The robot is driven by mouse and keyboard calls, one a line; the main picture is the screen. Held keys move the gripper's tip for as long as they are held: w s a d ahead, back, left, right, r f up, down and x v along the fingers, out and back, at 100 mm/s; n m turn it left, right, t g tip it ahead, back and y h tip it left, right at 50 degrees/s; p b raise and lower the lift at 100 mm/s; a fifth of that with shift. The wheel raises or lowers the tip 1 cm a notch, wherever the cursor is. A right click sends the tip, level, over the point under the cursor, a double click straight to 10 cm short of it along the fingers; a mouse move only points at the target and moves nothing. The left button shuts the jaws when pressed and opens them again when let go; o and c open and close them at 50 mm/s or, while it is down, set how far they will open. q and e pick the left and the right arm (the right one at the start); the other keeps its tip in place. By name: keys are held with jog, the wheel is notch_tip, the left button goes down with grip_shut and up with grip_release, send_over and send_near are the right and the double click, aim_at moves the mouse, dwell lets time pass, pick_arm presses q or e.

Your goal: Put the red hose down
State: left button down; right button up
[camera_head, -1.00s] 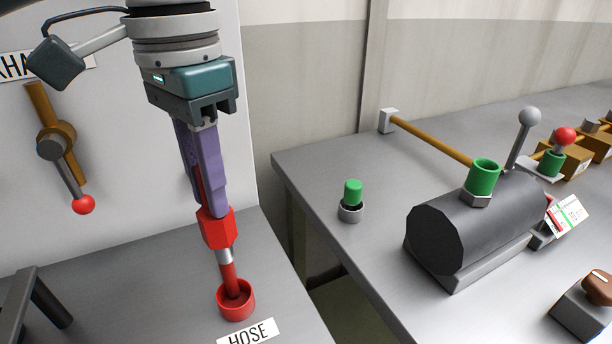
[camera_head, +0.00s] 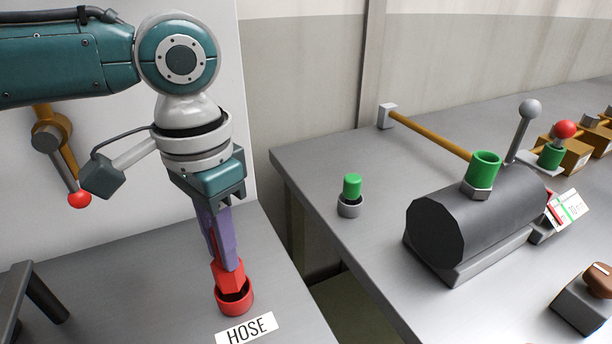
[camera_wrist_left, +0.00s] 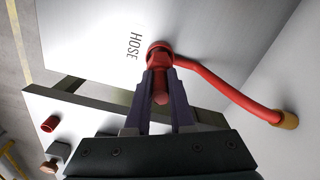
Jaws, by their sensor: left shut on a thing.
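My left gripper (camera_head: 228,258) points down and is shut on the red end piece of the hose (camera_head: 229,276). The lower end of this piece sits inside the rim of a red cup-shaped holder (camera_head: 235,304) on the grey bench, beside the HOSE label (camera_head: 247,328). How deep it sits is hidden. In the left wrist view the purple fingers (camera_wrist_left: 162,85) flank the red end piece. The red hose (camera_wrist_left: 225,92) curves from there to a brass fitting (camera_wrist_left: 286,119). My right gripper is not in view.
A brown valve with a red-knobbed lever (camera_head: 79,199) is on the panel behind my arm. A dark stand (camera_head: 35,295) is at the lower left. Across a gap, a second bench holds a black cylinder (camera_head: 470,226) and a green plug (camera_head: 352,187).

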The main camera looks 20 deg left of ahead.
pick_arm(q)
jog(key=c, duration=0.8)
grip_release()
jog(key=shift+o, duration=0.2)
notch_tip(320, 180, up, 12)
jog(key=s+d+f+m+t+h, duration=0.2)
jog(key=s+d+f+h, duration=0.1)
jog(key=s+d+f, duration=0.7)
jog(key=s+a+f+n+t+y, duration=0.1)
jog(key=s+a+n+y, duration=0.1)
jog(key=s+a, duration=0.4)
jog(key=shift+a+n+t+y+p, duration=0.35)
jog(key=shift+a+n+y, duration=0.1)
jog(key=shift+n, duration=0.35)
jog(key=shift+f, duration=0.1)
